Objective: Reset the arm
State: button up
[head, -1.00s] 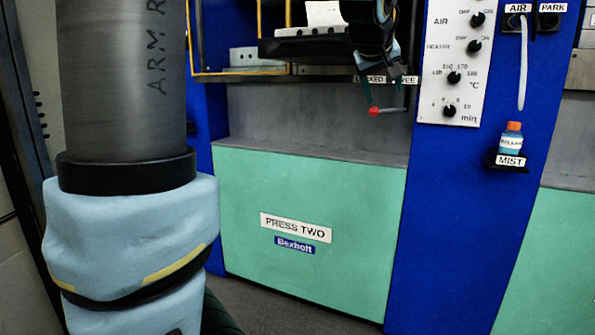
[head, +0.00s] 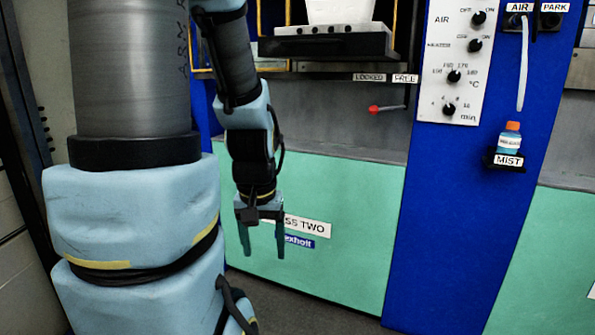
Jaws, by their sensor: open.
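My arm hangs down in the left half of the head view, in light blue covers. My gripper (head: 262,250) points down in front of the green front panel (head: 345,235) of press two. Its two fingers are apart with nothing between them. It hides part of the PRESS TWO label (head: 305,226). The red-tipped lever (head: 376,109) sticks out below the LOCKED and FREE labels (head: 385,78), apart from my gripper and up to its right.
A dark platen (head: 330,46) carrying a white block (head: 338,10) is above. A blue column (head: 440,210) to the right bears a panel of knobs (head: 452,60) and a MIST bottle (head: 509,140) on a small holder. Bare floor (head: 300,300) shows below the press.

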notch_tip(320, 180, up, 18)
jog(key=p, duration=1.7)
jog(key=shift+r, duration=0.2)
